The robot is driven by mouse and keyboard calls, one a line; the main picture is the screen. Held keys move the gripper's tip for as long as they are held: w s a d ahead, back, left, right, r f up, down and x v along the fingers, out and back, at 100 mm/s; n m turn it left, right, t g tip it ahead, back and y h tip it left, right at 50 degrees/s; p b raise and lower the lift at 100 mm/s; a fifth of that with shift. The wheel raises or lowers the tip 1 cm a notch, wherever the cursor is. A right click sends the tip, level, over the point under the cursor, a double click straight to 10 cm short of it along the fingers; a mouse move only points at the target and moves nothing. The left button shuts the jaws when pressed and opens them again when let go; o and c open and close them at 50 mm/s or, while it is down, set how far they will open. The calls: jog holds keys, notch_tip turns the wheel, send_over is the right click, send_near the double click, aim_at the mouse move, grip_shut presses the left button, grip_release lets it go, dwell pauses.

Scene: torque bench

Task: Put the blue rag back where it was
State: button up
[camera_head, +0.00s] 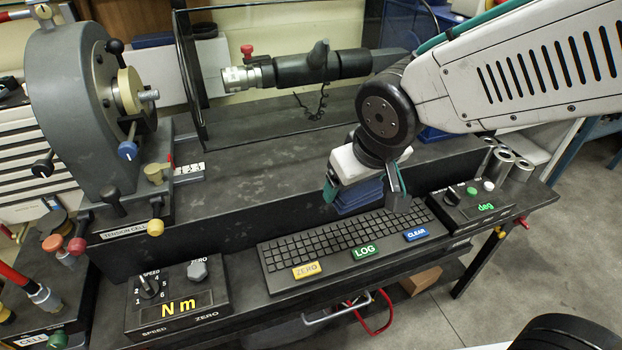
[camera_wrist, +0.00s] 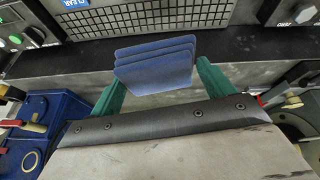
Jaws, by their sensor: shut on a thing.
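The blue rag (camera_head: 358,195) is a folded, layered stack held between the teal-tipped fingers of my gripper (camera_head: 365,192). In the head view it hangs just behind the keyboard, over the dark bench ledge. In the wrist view the rag (camera_wrist: 155,66) shows its several folded layers, with a teal finger of my gripper (camera_wrist: 155,88) on each side. Whether the rag touches the bench is hard to tell. Its far side is partly hidden by my gripper.
A black keyboard (camera_head: 345,242) with ZERO, LOG and CLEAR keys lies in front. A control box (camera_head: 178,300) stands at left, a "deg" box (camera_head: 478,205) and metal sockets (camera_head: 505,165) at right. A large grey tension cell (camera_head: 75,110) stands at left. The ledge left of my gripper is clear.

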jog(key=shift+s+d+f+m, duration=0.35)
jog(key=shift+s+f+m, duration=0.2)
jog(key=shift+f, duration=0.2)
jog(key=shift+w+f+m, duration=0.1)
jog(key=shift+f+m, duration=0.15)
jog(key=w+a, duration=0.2)
jog(key=w, duration=0.2)
jog(key=w+a+f, duration=0.1)
jog(key=w+a, duration=0.2)
jog(key=w, duration=0.1)
jog(key=w+a, duration=0.2)
jog(key=w, duration=0.3)
jog(key=shift+w+a+f, duration=0.1)
jog(key=shift+a+f, duration=0.05)
jog(key=shift+f, duration=0.1)
jog(key=shift+w+a+f, duration=0.1)
jog(key=shift+w+f, duration=0.1)
jog(key=shift+f, duration=1.55)
jog(key=o, duration=0.8)
jog(key=shift+f, duration=0.1)
jog(key=v, duration=1.2)
